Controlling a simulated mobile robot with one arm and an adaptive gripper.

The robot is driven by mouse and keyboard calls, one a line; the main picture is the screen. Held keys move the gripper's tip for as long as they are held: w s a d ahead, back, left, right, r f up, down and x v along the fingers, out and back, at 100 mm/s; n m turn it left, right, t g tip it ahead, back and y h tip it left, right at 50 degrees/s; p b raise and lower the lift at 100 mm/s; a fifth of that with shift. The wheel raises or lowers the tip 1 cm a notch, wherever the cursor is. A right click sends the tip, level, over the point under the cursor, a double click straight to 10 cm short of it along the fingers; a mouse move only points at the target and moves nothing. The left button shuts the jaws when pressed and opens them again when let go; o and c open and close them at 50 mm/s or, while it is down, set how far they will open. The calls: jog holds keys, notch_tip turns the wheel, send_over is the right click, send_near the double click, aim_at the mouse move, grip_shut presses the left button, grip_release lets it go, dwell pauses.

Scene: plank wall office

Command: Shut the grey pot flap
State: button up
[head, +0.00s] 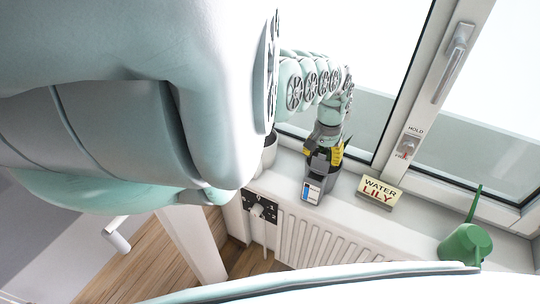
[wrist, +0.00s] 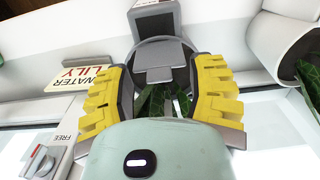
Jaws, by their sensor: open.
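The grey pot stands on the window sill; its dark body with a screen panel (head: 312,191) shows in the head view, partly hidden by my gripper. In the wrist view its round rim (wrist: 188,44) surrounds green leaves. The grey flap (wrist: 160,54) is a flat plate at the far side of the opening, near the panel, with leaves showing below it. Its exact angle is hard to tell. My gripper (head: 324,158) is over the pot, yellow fingers spread. In the wrist view my open gripper (wrist: 163,72) has one finger on each side of the flap; contact is unclear.
A WATER LILY sign (head: 380,191) stands right of the pot. A white pot (wrist: 283,40) with leaves is close on the other side. A green watering can (head: 466,243) stands farther right. The window frame (head: 408,85) rises behind; a radiator (head: 325,240) is below the sill.

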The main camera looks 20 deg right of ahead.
grip_shut()
dwell(0.5)
